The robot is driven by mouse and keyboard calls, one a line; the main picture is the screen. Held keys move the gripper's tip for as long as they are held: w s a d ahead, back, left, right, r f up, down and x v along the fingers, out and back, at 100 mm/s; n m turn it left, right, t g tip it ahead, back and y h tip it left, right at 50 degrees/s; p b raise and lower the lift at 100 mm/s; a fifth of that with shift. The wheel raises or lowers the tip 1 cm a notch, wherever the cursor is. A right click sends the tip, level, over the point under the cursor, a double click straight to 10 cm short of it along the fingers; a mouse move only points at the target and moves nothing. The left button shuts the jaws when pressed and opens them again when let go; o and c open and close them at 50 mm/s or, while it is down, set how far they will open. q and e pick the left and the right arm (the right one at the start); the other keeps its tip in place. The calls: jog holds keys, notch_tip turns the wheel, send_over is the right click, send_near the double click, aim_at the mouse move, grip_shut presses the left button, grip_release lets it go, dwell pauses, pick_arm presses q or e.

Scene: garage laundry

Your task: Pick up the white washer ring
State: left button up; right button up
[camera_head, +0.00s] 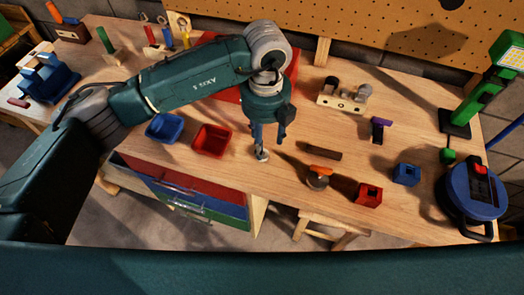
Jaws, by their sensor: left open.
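My left gripper (262,148) points straight down at the middle of the workbench, near its front edge, right of the red bin. It is open, with its fingertips at or just above the wood. A small pale shape shows at the fingertips; I cannot tell whether it is the white washer ring or part of the fingers. The ring is not clearly visible anywhere else. My right gripper is not in view.
On the workbench (225,110) are a blue bin (164,127) and a red bin (212,140). To the right lie a dark bar (321,150), an orange-topped item (319,177), a red block (368,194), a blue block (406,174) and a blue reel (474,192). A pegged wooden block (341,98) stands behind.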

pick_arm(q)
jog(key=shift+w+a+f+p, duration=0.1)
jog(key=shift+w+f+p, duration=0.05)
jog(key=shift+f+p, duration=0.2)
jog(key=f, duration=0.1)
jog(key=f+p, duration=0.2)
jog(key=shift+a+f, duration=0.25)
jog(key=shift+f, duration=0.65)
jog(key=c, duration=0.9)
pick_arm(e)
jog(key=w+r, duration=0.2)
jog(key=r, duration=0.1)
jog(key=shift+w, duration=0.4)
